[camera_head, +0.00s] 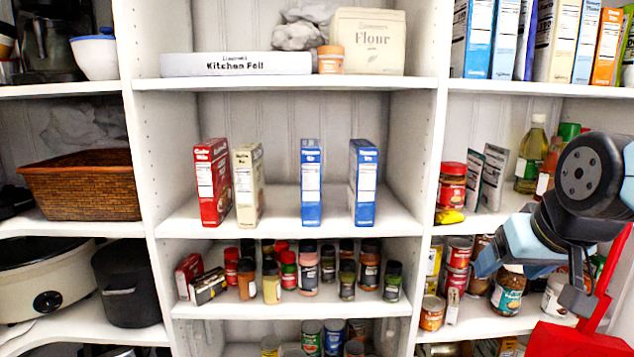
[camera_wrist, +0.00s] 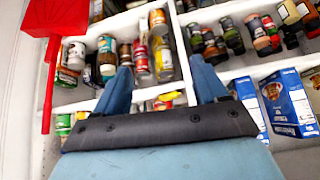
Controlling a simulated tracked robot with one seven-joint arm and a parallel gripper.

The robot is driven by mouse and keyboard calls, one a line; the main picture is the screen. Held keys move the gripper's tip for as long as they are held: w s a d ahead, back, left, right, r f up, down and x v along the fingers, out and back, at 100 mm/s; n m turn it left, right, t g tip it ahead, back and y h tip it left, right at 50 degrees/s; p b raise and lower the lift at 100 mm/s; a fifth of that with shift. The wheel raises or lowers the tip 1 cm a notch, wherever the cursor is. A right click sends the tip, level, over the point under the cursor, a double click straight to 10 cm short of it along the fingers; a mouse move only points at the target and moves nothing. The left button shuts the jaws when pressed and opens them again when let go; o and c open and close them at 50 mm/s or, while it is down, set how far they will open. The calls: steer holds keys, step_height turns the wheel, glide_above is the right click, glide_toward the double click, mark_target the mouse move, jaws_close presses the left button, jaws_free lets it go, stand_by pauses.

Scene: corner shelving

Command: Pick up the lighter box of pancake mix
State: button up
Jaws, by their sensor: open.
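Two blue boxes stand upright on the middle shelf in the head view, a left one (camera_head: 311,183) and a right one (camera_head: 363,183). Their small lettering is hard to read, and both look a similar blue; I cannot tell which is lighter. Both also show at the right of the wrist view, one partly hidden (camera_wrist: 246,102) and one with a picture on its face (camera_wrist: 290,104). My gripper (camera_wrist: 161,66) is open and empty, its blue fingers apart. In the head view it is at the right, before the right-hand shelves, well away from the boxes.
A red box (camera_head: 211,183) and a cream box (camera_head: 248,185) stand left of the blue ones, with gaps between. Spice jars (camera_head: 308,270) crowd the shelf below. White uprights (camera_head: 427,150) divide the bays. A red dustpan-like thing (camera_head: 575,338) is at lower right.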

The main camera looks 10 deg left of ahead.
steer(key=shift+o, duration=0.4)
steer(key=w+a+r+n+t+y, duration=0.1)
steer(key=w+a+r+t+y, duration=0.1)
steer(key=w+a, duration=0.3)
steer(key=a, duration=0.3)
steer(key=shift+w+a+n, duration=0.2)
steer(key=shift+w+n, duration=0.1)
steer(key=shift+n, duration=0.1)
steer(key=t+y, duration=0.1)
steer(key=t, duration=0.7)
glide_toward(308, 176)
steer(key=w, duration=0.2)
steer(key=x, duration=0.8)
steer(key=shift+s+a, duration=0.1)
steer(key=shift+a, duration=0.15)
steer(key=shift+d+r+x, duration=0.1)
steer(key=shift+x, duration=0.8)
steer(key=shift+d+r+x, duration=0.1)
steer(key=shift+x, duration=0.85)
steer(key=shift+d+r+x, duration=0.1)
steer(key=shift+r+x, duration=0.05)
steer(key=shift+x, duration=0.75)
steer(key=c, duration=1)
